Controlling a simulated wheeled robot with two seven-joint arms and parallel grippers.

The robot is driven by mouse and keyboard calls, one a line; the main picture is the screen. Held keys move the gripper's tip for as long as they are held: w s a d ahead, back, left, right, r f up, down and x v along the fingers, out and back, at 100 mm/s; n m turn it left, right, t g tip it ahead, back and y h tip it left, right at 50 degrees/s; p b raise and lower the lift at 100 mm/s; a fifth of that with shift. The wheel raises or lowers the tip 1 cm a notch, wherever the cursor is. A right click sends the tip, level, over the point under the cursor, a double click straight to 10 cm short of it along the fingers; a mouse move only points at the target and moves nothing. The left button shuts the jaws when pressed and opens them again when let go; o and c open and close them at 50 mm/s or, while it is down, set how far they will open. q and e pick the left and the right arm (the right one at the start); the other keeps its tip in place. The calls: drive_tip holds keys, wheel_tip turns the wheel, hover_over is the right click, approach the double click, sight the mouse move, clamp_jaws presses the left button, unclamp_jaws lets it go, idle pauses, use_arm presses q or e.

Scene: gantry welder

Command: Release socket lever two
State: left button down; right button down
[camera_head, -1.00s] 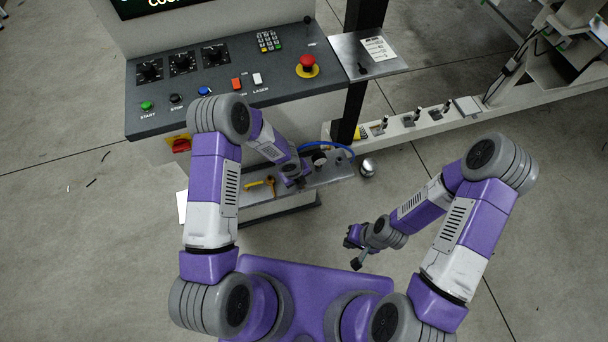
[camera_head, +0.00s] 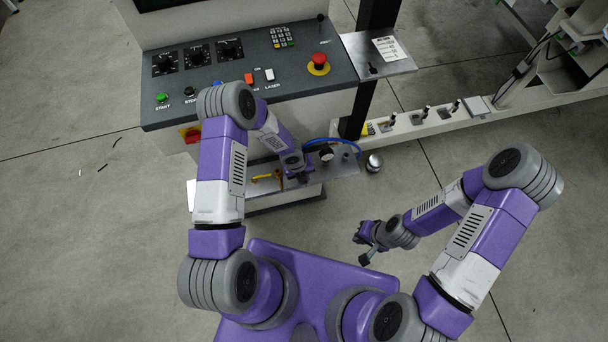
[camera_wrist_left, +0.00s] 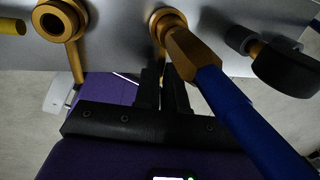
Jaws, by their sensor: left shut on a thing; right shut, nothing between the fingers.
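In the left wrist view a brass socket (camera_wrist_left: 168,20) sits in the grey plate, with the brass end of a blue hose (camera_wrist_left: 225,100) at it. A thin brass lever (camera_wrist_left: 176,78) comes from beside this socket. My left gripper (camera_wrist_left: 163,88) is shut on that lever, its dark fingers partly covering it. A second brass socket (camera_wrist_left: 60,20) with its own lever (camera_wrist_left: 76,62) is to the left, apart from the fingers. In the head view my left gripper (camera_head: 299,174) is at the plate, its fingertips hard to see. My right gripper (camera_head: 365,248) is shut and empty, above the floor.
A black knob (camera_wrist_left: 285,68) shows beside the hose. The control console (camera_head: 215,100) rises behind. The floor around my right gripper is clear.

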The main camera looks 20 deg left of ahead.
use_arm(q)
drive_tip(key=c, duration=1.5)
unclamp_jaws()
drive_tip(key=r, duration=0.2)
drive_tip(key=a+r+p, duration=0.1)
drive_tip(key=r, duration=0.2)
drive_tip(key=r+p, duration=0.1)
drive_tip(key=r, duration=0.1)
drive_tip(key=shift+s+a+r, duration=0.2)
drive_tip(key=shift+s, duration=0.2)
